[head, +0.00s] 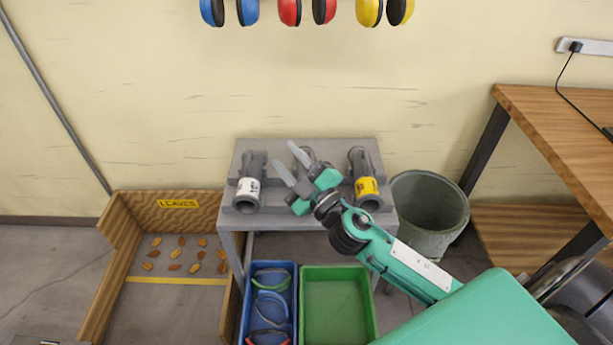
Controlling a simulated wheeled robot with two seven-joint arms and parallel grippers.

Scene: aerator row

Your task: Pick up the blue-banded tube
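A grey stand (310,223) by the wall holds a row of dark grey tubes. The left tube (256,162) has a white band with dark lettering. The right tube (359,160) has a yellow band. A middle tube (308,153) is mostly hidden behind my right gripper, and its band does not show. I see no blue band on any visible part of a tube. My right gripper (286,156) is above the stand, in front of the middle tube in the picture. Its two fingers are apart with nothing visible between them. My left gripper is out of view.
Below the stand are a blue bin (247,318) with glasses-like items and an empty green bin (338,310). A grey bucket (430,235) stands right, near a wooden bench (560,120). A wooden leaf box (118,255) is left. Coloured ear muffs (290,12) hang above.

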